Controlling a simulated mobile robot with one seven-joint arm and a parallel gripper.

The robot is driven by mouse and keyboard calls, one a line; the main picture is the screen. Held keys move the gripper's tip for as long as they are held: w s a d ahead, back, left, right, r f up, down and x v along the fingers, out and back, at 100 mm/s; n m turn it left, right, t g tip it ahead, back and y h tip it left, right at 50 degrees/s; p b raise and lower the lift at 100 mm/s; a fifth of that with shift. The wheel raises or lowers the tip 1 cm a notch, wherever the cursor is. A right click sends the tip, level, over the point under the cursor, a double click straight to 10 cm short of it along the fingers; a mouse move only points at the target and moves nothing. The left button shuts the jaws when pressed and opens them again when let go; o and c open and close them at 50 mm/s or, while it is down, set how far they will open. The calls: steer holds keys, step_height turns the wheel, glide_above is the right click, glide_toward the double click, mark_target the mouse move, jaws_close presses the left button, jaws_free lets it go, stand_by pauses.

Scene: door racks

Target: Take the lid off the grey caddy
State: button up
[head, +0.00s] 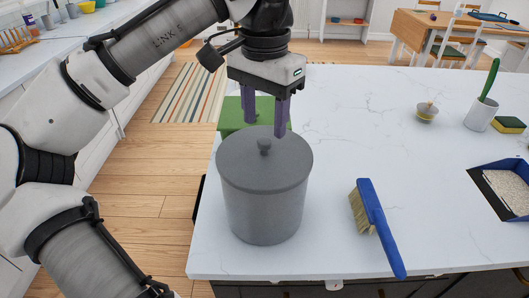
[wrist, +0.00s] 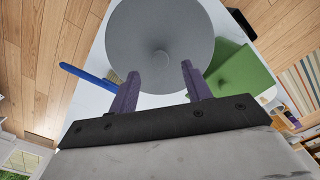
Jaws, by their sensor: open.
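The grey caddy (head: 264,212) stands upright on the white counter, near its left front corner. Its round grey lid (head: 240,172) sits on top, with a small knob (head: 265,146) in the middle. The lid also shows from above in the wrist view (wrist: 160,22), with the knob (wrist: 161,58) just beyond the fingertips. My gripper (head: 264,128) is open and empty, with its two purple fingers pointing down. It is above the lid, close to the knob, and the knob is not between the fingertips in the wrist view.
A green box (head: 232,113) stands behind the caddy, close to my fingers. A blue brush (head: 374,222) lies to the right. A small lidded bowl (head: 427,111), a white cup (head: 481,114), a sponge (head: 508,125) and a blue dustpan (head: 500,190) are farther right. The counter's middle is clear.

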mark_target(264, 140)
step_height(264, 140, down, 4)
steer(key=shift+f+p, duration=0.1)
steer(key=shift+p, duration=0.3)
steer(key=c, duration=1.1)
